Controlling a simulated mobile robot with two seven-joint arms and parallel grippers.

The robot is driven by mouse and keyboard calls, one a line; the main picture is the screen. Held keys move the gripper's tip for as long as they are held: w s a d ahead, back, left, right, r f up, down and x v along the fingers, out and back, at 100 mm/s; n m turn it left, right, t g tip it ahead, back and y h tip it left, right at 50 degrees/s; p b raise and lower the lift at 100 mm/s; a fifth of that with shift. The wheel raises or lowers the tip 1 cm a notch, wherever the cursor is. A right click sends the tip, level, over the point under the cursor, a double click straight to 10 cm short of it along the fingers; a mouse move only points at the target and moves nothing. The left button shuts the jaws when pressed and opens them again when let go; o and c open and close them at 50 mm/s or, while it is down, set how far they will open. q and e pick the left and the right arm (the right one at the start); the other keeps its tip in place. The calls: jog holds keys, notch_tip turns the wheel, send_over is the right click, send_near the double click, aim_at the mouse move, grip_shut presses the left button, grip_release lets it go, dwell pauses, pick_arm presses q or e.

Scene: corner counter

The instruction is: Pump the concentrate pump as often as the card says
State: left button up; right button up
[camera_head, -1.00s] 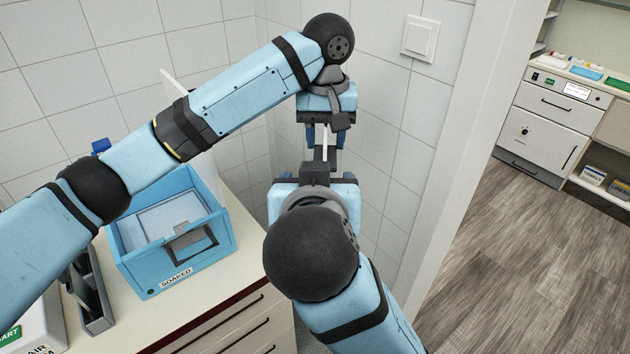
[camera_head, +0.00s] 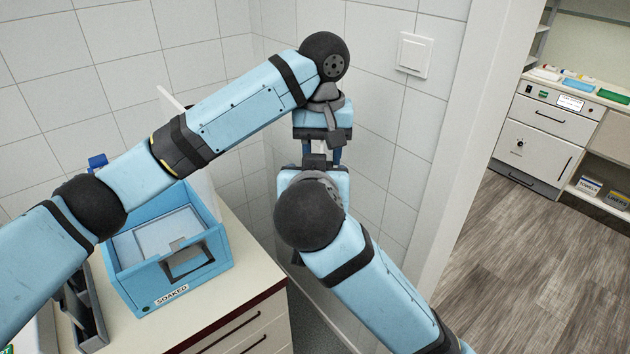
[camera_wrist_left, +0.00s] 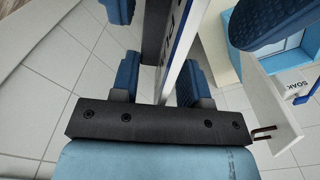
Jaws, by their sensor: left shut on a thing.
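My left gripper (camera_head: 322,150) points down by the corner wall and is shut on a narrow white thing with a blue edge and dark lettering, which shows in the left wrist view (camera_wrist_left: 182,52). The lettering is only partly visible. My right gripper (camera_head: 316,166) is close below it. In the left wrist view its blue fingers (camera_wrist_left: 160,82) stand on either side of the held thing, with a gap on one side. In the head view my arms hide the thing. I cannot make out a concentrate pump or a readable card.
A blue bin (camera_head: 210,264) labelled SOAKED stands on the counter (camera_head: 240,285), with a white panel behind it. A dark grey holder (camera_head: 90,310) is left of it. A wall switch (camera_head: 414,54) is at the upper right. Open floor (camera_head: 510,270) and another cabinet (camera_head: 540,140) lie to the right.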

jog(key=shift+w, duration=0.15)
jog(key=shift+c, duration=0.4)
jog(key=c, duration=0.9)
pick_arm(q)
jog(key=o, duration=1)
jog(key=shift+d, duration=0.1)
pick_arm(e)
jog(key=shift+c, duration=0.2)
pick_arm(q)
jog(key=shift+r, duration=0.1)
